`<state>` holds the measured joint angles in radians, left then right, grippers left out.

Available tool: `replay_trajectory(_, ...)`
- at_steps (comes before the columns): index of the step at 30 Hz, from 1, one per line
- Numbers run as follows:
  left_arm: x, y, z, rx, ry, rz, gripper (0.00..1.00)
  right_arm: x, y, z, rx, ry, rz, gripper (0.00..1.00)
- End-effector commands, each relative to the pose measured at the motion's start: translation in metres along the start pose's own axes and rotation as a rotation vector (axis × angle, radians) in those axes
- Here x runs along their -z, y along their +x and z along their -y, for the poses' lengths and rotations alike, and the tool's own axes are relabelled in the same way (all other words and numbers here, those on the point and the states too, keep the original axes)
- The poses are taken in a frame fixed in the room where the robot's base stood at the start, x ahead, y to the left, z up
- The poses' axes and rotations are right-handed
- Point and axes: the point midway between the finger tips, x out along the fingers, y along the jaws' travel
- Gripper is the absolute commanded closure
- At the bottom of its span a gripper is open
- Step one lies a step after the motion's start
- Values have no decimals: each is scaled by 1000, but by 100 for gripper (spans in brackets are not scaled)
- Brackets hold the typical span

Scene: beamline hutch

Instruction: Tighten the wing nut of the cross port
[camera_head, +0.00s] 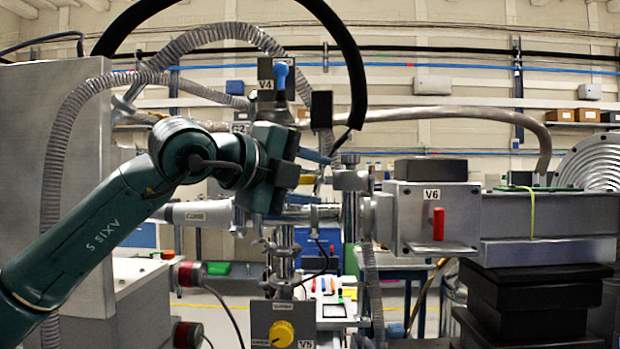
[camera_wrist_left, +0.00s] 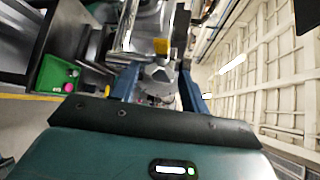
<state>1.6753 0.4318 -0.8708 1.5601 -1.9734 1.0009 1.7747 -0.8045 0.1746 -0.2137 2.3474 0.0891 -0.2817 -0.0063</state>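My left gripper (camera_head: 318,178) is at the middle of the head view, its dark green arm coming in from the lower left. Its two blue fingers point right, one above the other, toward the metal pipework of the cross port (camera_head: 322,212). In the left wrist view the fingers (camera_wrist_left: 158,85) stand apart. A grey metal fitting (camera_wrist_left: 157,73) shows between or just beyond them; I cannot tell whether they touch it. I cannot clearly make out the wing nut, which may be part of this fitting. My right gripper is not in view.
The V6 valve box (camera_head: 437,215) with a red handle stands right of the gripper. The V5 box (camera_head: 283,325) with a yellow knob is below. The V4 blue handle (camera_head: 281,75) is above. Ribbed hoses (camera_head: 60,150) arch over and beside my arm.

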Motion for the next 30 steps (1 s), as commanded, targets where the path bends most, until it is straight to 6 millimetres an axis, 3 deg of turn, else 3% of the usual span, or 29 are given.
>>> replay_trajectory(12,0,0,0,0,0,0,89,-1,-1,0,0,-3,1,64)
replay_trajectory(20,-1,-1,9,-126,125,1,89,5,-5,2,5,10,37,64)
replay_trajectory(30,1,1,6,-266,265,-1,89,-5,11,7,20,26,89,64)
